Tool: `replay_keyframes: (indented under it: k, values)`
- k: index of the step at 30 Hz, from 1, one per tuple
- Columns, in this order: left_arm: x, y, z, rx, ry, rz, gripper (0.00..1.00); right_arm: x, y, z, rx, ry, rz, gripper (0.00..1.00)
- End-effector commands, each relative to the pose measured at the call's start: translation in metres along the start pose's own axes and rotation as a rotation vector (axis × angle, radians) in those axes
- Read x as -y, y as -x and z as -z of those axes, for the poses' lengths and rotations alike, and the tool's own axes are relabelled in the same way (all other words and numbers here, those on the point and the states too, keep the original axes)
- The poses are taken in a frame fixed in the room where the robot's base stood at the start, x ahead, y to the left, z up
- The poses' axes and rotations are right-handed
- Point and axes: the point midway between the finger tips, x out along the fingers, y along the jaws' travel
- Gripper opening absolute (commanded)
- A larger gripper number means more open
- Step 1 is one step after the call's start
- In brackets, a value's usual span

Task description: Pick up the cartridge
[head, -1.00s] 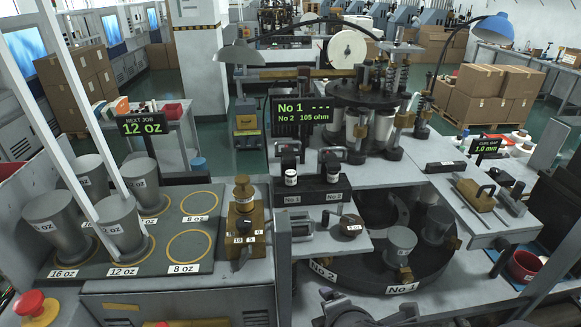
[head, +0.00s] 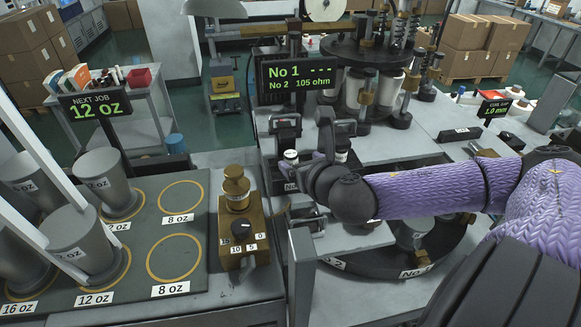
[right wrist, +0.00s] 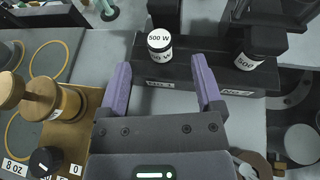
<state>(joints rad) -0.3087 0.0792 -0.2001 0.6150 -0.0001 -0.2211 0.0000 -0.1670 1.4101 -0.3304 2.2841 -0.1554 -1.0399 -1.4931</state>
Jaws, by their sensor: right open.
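The right one (right wrist: 250,60) is at No 2, partly hidden behind my arm in the head view. My right gripper (right wrist: 161,78) is open and empty, with purple fingers. In the right wrist view the No 1 cartridge lies ahead of the gap between the fingertips, apart from them. My left gripper is not in view.
A brass device with a black knob (head: 237,227) stands left of the block. Grey cups (head: 105,180) stand on the marked mat at the left. The No 1 / No 2 display (head: 297,82) rises behind the block. A dark turntable (head: 385,262) lies below my right arm.

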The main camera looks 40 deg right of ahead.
Motion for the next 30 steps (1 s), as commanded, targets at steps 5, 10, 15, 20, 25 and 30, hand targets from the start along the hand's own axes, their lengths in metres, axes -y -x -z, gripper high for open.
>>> replay_keyframes:
  k: [5, 10, 15, 20, 25, 30]
  values:
    - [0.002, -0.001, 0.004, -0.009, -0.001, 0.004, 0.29, 0.000, -0.034, -0.001, 0.002, -0.010, 0.002, 0.84]
    - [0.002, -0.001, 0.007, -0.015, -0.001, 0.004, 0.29, -0.001, -0.044, 0.000, -0.001, -0.002, -0.002, 0.84]
    - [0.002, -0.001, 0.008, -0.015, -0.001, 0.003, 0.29, -0.001, -0.044, 0.000, -0.001, -0.001, -0.001, 0.76]
    - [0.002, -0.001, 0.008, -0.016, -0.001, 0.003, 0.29, -0.001, -0.044, 0.000, -0.001, -0.001, -0.001, 0.42]
    - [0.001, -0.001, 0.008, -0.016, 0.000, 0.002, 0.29, -0.001, -0.043, 0.000, -0.001, -0.001, -0.001, 0.06]
    - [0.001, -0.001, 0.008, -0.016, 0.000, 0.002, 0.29, -0.001, -0.043, 0.000, -0.001, -0.001, -0.001, 0.00]
